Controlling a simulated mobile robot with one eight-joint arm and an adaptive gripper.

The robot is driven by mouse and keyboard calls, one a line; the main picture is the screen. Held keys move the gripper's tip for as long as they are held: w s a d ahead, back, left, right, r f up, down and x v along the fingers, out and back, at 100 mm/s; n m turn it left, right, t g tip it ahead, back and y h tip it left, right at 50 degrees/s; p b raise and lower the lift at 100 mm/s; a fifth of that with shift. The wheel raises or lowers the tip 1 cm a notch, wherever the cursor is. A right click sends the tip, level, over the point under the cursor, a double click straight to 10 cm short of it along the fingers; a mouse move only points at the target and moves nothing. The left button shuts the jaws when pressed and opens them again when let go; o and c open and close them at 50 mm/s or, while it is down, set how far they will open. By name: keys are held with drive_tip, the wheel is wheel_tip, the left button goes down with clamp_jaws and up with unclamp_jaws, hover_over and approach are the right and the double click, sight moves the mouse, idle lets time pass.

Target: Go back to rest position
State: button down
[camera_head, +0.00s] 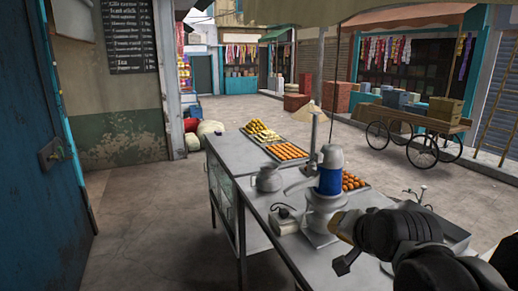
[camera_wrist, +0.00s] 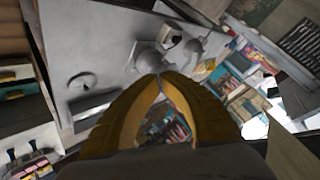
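My gripper (camera_head: 334,226) is at the right of the metal counter (camera_head: 228,150) in the head view, close beside a grey pot-like vessel with a blue band (camera_head: 330,181). The gripper looks shut. I see nothing clearly held, though the tips overlap grey metalware (camera_wrist: 150,60) in that view. My dark wrist and arm fill the lower right of the head view.
A kettle (camera_head: 268,178), a small boxy device (camera_head: 284,219) and trays of orange sweets (camera_head: 286,151) and yellow food (camera_head: 260,131) stand on the counter. A blue door (camera_head: 40,160) is at left. A wheeled cart (camera_head: 425,122) stands at right. The floor left of the counter is clear.

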drive_tip(key=s+f+n+g+b, duration=0.1)
drive_tip(key=s+f+b, duration=0.4)
drive_tip(key=f, duration=0.5)
drive_tip(key=s+f+n+g+b, duration=0.1)
drive_tip(key=s+f+n+b, duration=0.3)
drive_tip(key=s+f+b, duration=0.2)
drive_tip(key=s+f+n+g+b, duration=0.1)
drive_tip(key=s+f+n+b, duration=0.1)
drive_tip(key=s+f+b, duration=0.3)
wheel_tip(320, 180, down, 9)
drive_tip(key=b, duration=0.4)
drive_tip(key=shift+s+g+h, duration=0.3)
drive_tip(key=shift+s, duration=0.05)
